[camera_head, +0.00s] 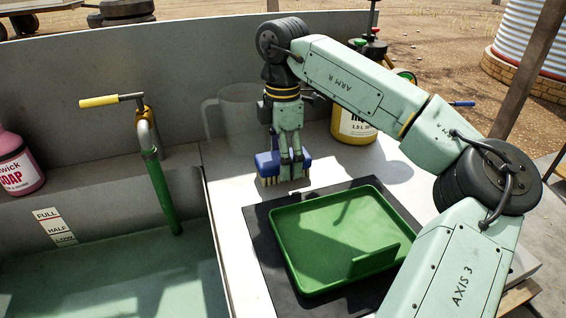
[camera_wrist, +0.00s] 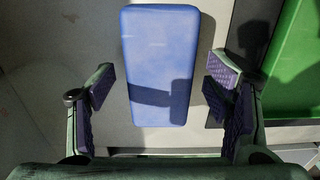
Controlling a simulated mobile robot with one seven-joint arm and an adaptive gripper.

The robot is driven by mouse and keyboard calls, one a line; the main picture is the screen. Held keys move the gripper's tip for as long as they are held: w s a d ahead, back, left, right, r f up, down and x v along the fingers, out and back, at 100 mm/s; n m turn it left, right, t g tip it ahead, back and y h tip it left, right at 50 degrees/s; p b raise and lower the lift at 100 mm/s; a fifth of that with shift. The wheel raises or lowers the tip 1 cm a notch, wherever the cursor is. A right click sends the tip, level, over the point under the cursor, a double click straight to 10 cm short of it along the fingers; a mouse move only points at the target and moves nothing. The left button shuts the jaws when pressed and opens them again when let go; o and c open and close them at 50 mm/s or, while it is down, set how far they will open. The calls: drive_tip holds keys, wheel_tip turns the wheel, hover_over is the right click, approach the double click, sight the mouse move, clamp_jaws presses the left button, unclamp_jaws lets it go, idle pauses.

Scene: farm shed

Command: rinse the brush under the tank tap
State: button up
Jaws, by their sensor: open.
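The brush (camera_head: 268,164) has a blue block body and pale bristles pointing down. My gripper (camera_head: 291,172) points down at the brush. In the wrist view the blue brush back (camera_wrist: 159,65) lies between and ahead of the open fingers (camera_wrist: 165,95), with a gap on both sides. The tap (camera_head: 146,125) has a yellow lever handle (camera_head: 98,101) and a green hose (camera_head: 163,195) hanging into the tank (camera_head: 140,280), which holds greenish water.
A green tray (camera_head: 310,240) with an upright divider sits on a dark mat (camera_head: 262,245) right of the tank. A clear jug (camera_head: 238,115) and a yellow sprayer bottle (camera_head: 352,127) stand behind my gripper. A pink soap bottle (camera_head: 18,165) is at far left.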

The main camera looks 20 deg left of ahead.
drive_tip(key=shift+c, duration=0.2)
drive_tip(key=c, duration=1.4)
drive_tip(key=shift+o, duration=0.2)
drive_tip(key=shift+r, duration=0.1)
